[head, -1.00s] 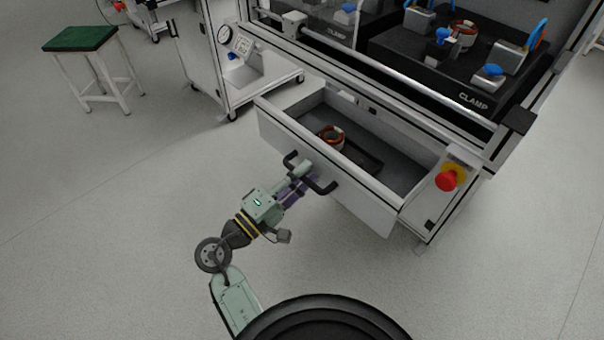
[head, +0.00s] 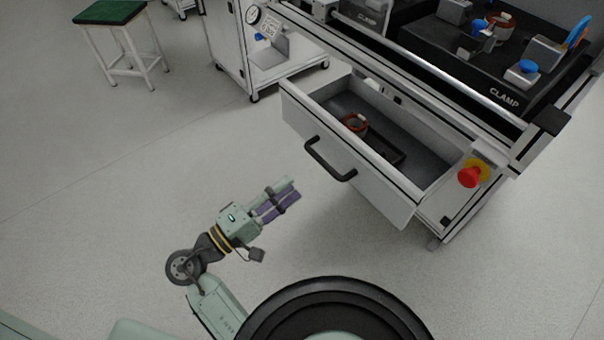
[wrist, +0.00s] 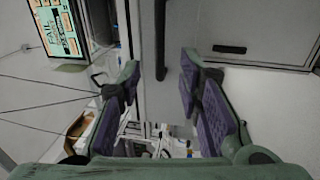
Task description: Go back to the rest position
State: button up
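My gripper (head: 288,194) is over the open floor, to the left of the drawer handle and apart from it. Its purple-padded fingers stand apart with nothing between them in the wrist view (wrist: 160,95). The black handle (head: 328,160) is on the front of the open drawer (head: 375,178). A copper-wound stator (head: 355,124) sits inside the drawer, its lower part hidden by the front panel.
The test bench holds clamps and another stator (head: 499,22) on its black top. A red emergency button (head: 470,175) juts out right of the drawer. A green-topped stool (head: 110,13) stands at upper left. The floor around my arm is clear.

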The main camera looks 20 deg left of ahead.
jog(key=shift+v, duration=0.75)
